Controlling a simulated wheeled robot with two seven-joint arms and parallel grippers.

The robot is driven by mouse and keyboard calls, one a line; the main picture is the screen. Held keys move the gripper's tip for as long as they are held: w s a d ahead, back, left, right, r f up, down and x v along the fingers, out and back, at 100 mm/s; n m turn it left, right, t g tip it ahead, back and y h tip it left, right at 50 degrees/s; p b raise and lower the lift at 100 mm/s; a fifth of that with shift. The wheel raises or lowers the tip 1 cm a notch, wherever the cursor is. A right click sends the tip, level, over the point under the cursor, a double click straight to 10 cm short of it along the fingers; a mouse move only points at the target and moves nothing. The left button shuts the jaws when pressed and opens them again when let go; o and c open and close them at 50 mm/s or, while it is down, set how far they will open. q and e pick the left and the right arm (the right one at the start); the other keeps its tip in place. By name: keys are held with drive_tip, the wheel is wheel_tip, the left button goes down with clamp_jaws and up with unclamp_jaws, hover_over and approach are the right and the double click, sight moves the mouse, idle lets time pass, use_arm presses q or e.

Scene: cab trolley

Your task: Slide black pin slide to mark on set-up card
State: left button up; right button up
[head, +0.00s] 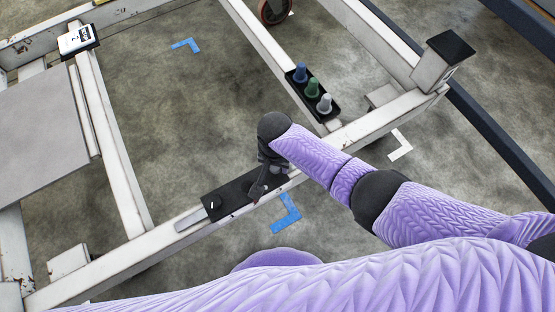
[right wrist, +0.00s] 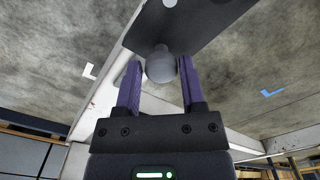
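The black slide (head: 230,196) lies along the white front rail, with a light grey bar (head: 190,219) protruding from its left end and a small white spot on its top. My right gripper (head: 258,190) is over its right part. In the right wrist view its two purple fingers (right wrist: 160,78) stand either side of a grey rounded knob (right wrist: 160,65) on a dark plate (right wrist: 190,25). A white card (head: 76,39) with dark print sits on a black holder at the upper left. My left gripper is out of view.
A black block with blue, green and grey knobs (head: 313,91) sits on another rail at the upper right. A post with a black cap (head: 450,47) stands at the frame corner. Blue and white corner marks lie on the concrete floor. A grey panel (head: 42,130) is at the left.

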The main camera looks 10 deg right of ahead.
drive_tip(key=shift+o, duration=1.4)
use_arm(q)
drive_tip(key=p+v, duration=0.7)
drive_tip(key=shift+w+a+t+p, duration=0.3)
use_arm(e)
wheel_tip(320, 180, up, 10)
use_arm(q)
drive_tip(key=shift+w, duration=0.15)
use_arm(e)
drive_tip(key=shift+f, duration=0.1)
